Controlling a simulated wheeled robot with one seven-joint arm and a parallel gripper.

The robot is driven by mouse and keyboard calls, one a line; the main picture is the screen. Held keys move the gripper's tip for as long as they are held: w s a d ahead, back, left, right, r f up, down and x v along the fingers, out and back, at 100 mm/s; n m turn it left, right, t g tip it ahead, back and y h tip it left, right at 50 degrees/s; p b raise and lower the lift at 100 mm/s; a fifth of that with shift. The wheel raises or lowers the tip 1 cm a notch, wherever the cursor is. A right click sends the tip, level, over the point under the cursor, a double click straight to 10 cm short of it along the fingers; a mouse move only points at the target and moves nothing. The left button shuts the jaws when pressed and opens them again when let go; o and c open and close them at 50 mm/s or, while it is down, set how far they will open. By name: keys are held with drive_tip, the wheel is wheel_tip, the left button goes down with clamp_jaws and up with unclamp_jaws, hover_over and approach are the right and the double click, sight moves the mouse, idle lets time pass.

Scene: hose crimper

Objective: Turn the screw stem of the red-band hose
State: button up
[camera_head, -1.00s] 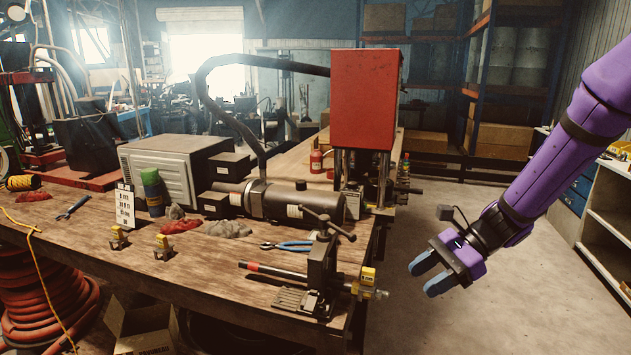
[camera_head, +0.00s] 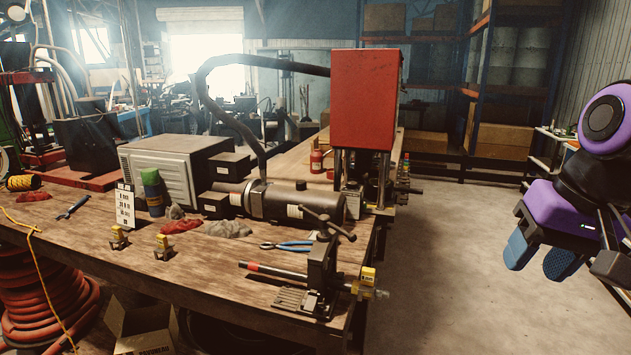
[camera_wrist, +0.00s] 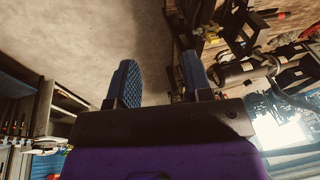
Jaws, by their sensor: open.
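The red-band hose (camera_head: 273,270) is a dark rod with a red band near its left end. It lies level above the front right of the workbench, running into a dark vise (camera_head: 321,272). At the vise's right side are a yellow tag (camera_head: 367,276) and a brassy end fitting (camera_head: 379,294), which looks like the screw stem; its detail is too small to tell. My gripper (camera_head: 542,262) is open and empty at the right edge, off the bench and well apart from the hose. Its two blue fingers also show in the wrist view (camera_wrist: 160,82).
A red press box (camera_head: 364,100) and a dark cylinder (camera_head: 297,204) stand behind the vise. Blue-handled pliers (camera_head: 290,246) and two small yellow-topped clamps (camera_head: 162,244) are on the workbench (camera_head: 200,282). Open floor lies between the bench and my gripper.

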drive_tip(key=s+r, duration=0.1)
drive_tip(key=s+d+r+n+t+h, duration=0.1)
drive_tip(key=s+d+r+n+t, duration=0.1)
drive_tip(key=s, duration=0.1)
drive_tip(key=shift+d+h, duration=0.25)
drive_tip(key=shift+h, duration=0.05)
drive_tip(key=shift+o, duration=0.8)
drive_tip(key=shift+s+d+r+n+t, duration=0.1)
drive_tip(key=shift+d+n+t, duration=0.05)
drive_tip(key=shift+n+t, duration=0.2)
drive_tip(key=w+a+f+m+g+y, duration=0.4)
drive_tip(key=w+f+m+g, duration=0.15)
drive_tip(key=w+f, duration=0.3)
drive_tip(key=m+t+y, duration=0.6)
drive_tip(key=m+y, duration=0.7)
drive_tip(key=m, duration=1.1)
approach(378, 293)
drive_tip(key=x, duration=0.4)
drive_tip(key=w+x, duration=0.1)
drive_tip(key=x, duration=0.3)
drive_tip(key=shift+w+d+f, duration=0.15)
drive_tip(key=shift+d+f, duration=0.05)
